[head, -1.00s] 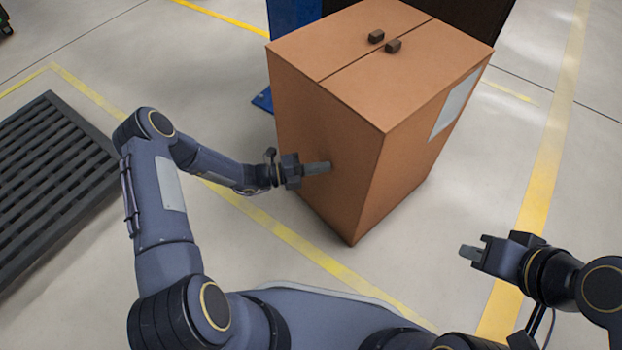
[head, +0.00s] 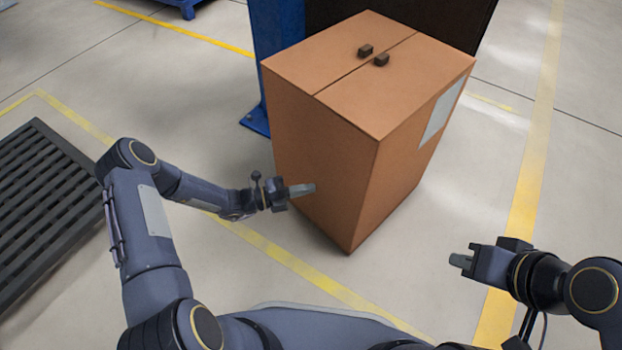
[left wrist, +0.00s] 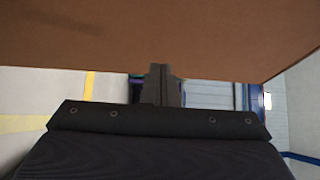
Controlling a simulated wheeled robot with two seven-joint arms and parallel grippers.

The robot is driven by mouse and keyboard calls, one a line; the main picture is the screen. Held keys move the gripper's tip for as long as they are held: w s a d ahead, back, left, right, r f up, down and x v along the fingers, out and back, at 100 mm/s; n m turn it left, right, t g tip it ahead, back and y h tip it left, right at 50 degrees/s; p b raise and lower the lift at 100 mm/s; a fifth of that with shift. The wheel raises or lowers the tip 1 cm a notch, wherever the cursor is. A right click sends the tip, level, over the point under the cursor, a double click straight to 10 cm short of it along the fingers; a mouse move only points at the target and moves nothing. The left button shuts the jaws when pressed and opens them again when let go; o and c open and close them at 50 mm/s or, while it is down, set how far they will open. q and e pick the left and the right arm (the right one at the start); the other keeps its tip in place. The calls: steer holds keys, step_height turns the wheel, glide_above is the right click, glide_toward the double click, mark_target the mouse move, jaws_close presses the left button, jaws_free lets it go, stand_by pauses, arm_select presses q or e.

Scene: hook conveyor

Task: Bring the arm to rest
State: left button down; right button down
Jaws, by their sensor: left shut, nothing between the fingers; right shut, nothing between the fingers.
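My left gripper (head: 302,190) is shut and empty, in front of the left face of a tall brown box (head: 320,150) in the head view. I cannot tell whether its fingertips touch the box. In the left wrist view the shut fingers (left wrist: 160,85) show at the middle, with the brown box (left wrist: 150,40) filling the top. My right gripper (head: 460,260) is shut and empty at the right, over open floor and apart from the box.
Two small dark blocks (head: 373,56) sit on the box top. A blue post (head: 277,40) and a dark panel (head: 425,22) stand behind it. A dark slatted platform (head: 40,210) lies at the left. Floor between the box and my right arm is clear.

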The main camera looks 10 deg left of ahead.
arm_select(q)
steer(key=p+v, duration=0.1)
steer(key=v, duration=0.7)
steer(key=shift+a+p, duration=0.3)
steer(key=shift+a, duration=0.05)
steer(key=s+r+m+g+y, duration=0.3)
steer(key=s+r+m, duration=0.1)
steer(key=r+m, duration=0.65)
steer(key=s+r+m+g+y, duration=0.3)
steer(key=s+r+m, duration=0.2)
steer(key=r+m, duration=0.55)
steer(key=s+a+r+m+t+y, duration=0.2)
steer(key=s+r+m+t+y, duration=0.15)
steer(key=s+m, duration=0.5)
steer(key=s+a+r+m+t+y, duration=0.1)
steer(key=s+r+m+t+y, duration=0.2)
steer(key=s+m, duration=0.5)
step_height(320, 180, up, 33)
steer(key=w+m+g+p, duration=0.1)
steer(key=p, duration=3.1)
steer(key=shift+r+g, duration=0.2)
steer(key=shift+g, duration=0.15)
steer(key=shift+a, duration=0.15)
